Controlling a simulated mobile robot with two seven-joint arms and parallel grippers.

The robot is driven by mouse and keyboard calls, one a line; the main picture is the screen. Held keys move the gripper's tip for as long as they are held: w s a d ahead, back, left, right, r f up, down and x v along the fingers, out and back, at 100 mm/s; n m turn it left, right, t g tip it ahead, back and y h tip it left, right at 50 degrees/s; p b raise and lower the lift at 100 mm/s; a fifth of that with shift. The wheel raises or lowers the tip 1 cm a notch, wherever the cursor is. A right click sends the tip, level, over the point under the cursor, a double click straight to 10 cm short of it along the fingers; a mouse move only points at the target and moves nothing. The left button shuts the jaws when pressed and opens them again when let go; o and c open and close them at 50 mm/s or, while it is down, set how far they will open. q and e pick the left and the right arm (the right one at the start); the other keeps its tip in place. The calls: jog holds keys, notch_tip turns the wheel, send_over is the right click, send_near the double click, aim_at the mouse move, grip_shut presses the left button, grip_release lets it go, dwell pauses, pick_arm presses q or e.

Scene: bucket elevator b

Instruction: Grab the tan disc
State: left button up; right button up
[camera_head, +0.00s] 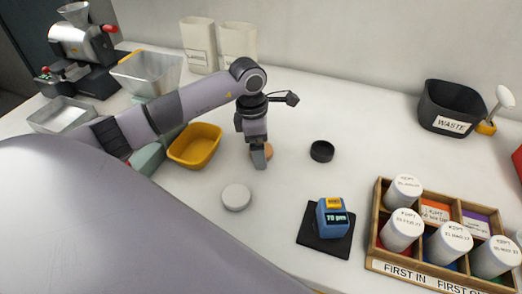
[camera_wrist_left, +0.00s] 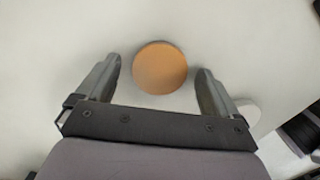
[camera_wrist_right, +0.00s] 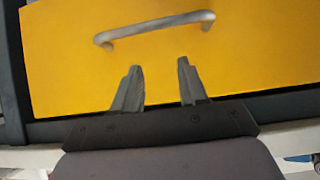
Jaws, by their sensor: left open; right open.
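The tan disc (camera_wrist_left: 160,68) lies flat on the white table, and in the left wrist view it sits between and slightly beyond the open fingertips of my left gripper (camera_wrist_left: 157,75). In the head view the tan disc (camera_head: 268,151) is partly hidden behind my left gripper (camera_head: 259,164), which points down at it. No contact between fingers and disc is visible. My right gripper (camera_wrist_right: 157,68) is open and empty, in front of a yellow panel with a grey bar handle (camera_wrist_right: 155,28). It is not visible in the head view.
A yellow bin (camera_head: 195,147) stands left. A blue scale-like device (camera_head: 333,217), a wooden tray (camera_head: 375,250) of white jars and a waste bin (camera_head: 450,106) stand right.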

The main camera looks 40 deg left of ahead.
pick_arm(q)
jog(key=shift+c, duration=0.3)
jog(key=c, duration=1.1)
jog(key=shift+r, duration=0.1)
